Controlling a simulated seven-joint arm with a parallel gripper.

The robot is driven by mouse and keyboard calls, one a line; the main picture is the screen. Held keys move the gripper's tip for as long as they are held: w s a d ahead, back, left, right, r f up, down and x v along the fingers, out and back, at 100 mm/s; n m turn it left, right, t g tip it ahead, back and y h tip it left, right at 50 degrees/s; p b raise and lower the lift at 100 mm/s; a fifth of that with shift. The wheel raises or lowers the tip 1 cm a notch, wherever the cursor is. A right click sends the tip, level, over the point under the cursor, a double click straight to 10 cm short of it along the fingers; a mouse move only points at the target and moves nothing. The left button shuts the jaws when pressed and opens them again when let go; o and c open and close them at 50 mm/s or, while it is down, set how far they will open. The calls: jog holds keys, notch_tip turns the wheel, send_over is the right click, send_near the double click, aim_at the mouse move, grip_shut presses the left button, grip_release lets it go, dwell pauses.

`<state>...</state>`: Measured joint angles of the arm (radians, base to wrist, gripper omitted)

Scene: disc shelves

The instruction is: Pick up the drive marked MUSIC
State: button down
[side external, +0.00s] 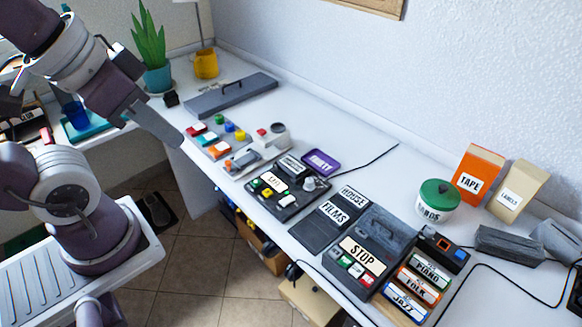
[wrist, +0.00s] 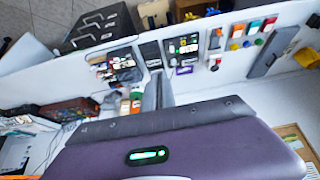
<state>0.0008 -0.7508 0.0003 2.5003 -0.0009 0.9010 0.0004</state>
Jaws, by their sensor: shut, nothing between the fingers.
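I cannot read the word MUSIC on any label in either view. A dark device (side external: 285,196) on the desk in the side external view carries a white-labelled block (side external: 292,166) whose small text I cannot make out. A purple drive marked PARTY (side external: 321,161) lies beside it. Black pieces marked HOUSE (side external: 353,196) and FILMS (side external: 334,212) lie to the right. My gripper (side external: 178,140) is shut and empty, over the desk's front edge, left of and apart from these devices. Its grey fingers also show in the wrist view (wrist: 156,92).
A box marked STOP (side external: 363,253) and a rack with PIANO, FOLK and JAZZ (side external: 415,283) stand at the front right. A green-lidded tub (side external: 437,200), a TAPE box (side external: 477,175) and a tan box (side external: 516,190) stand behind. The desk strip along the wall is mostly clear.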

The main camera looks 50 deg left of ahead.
jog(key=c, duration=0.6)
grip_release()
